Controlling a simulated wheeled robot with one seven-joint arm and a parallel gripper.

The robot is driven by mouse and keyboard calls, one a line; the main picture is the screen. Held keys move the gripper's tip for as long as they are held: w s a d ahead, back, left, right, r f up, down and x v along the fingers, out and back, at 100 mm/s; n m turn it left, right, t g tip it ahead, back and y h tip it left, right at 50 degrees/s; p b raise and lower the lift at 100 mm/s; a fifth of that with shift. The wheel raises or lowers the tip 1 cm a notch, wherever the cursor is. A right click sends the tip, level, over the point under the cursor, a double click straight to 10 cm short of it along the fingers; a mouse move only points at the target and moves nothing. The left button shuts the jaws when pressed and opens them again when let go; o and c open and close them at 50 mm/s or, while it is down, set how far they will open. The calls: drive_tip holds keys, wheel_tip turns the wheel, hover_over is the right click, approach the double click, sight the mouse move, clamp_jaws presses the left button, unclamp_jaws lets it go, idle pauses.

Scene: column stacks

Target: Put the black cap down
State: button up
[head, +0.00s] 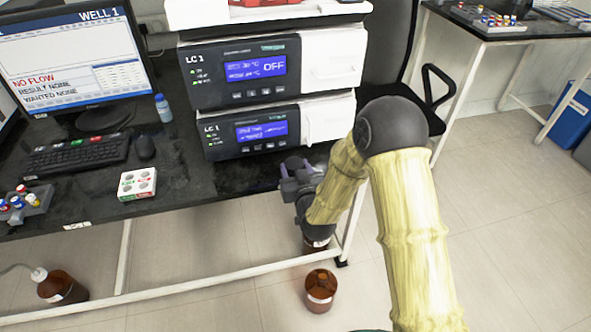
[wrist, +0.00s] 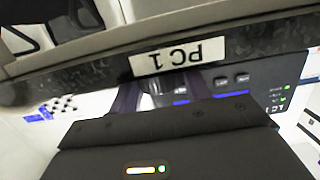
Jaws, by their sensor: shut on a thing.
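My gripper (head: 292,172) is at the front edge of the black bench, just below the lower LC 1 unit. In the wrist view its two dark fingers (wrist: 160,92) point toward the bench edge with the PC 1 label. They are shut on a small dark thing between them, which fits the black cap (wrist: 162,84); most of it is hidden. I cannot make out the cap in the head view. A brown bottle (head: 320,288) stands on the floor in front of the bench.
Two stacked LC 1 units (head: 252,132) fill the bench behind my gripper. Bare bench top (head: 210,180) lies between the block and my gripper.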

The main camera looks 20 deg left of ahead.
drive_tip(key=shift+f, duration=0.1)
drive_tip(key=o, duration=1)
drive_tip(key=shift+s+r, duration=0.15)
drive_tip(key=shift+r, duration=0.05)
drive_tip(key=p+v, duration=0.3)
drive_tip(key=v, duration=0.8)
drive_tip(key=shift+s+d, duration=0.25)
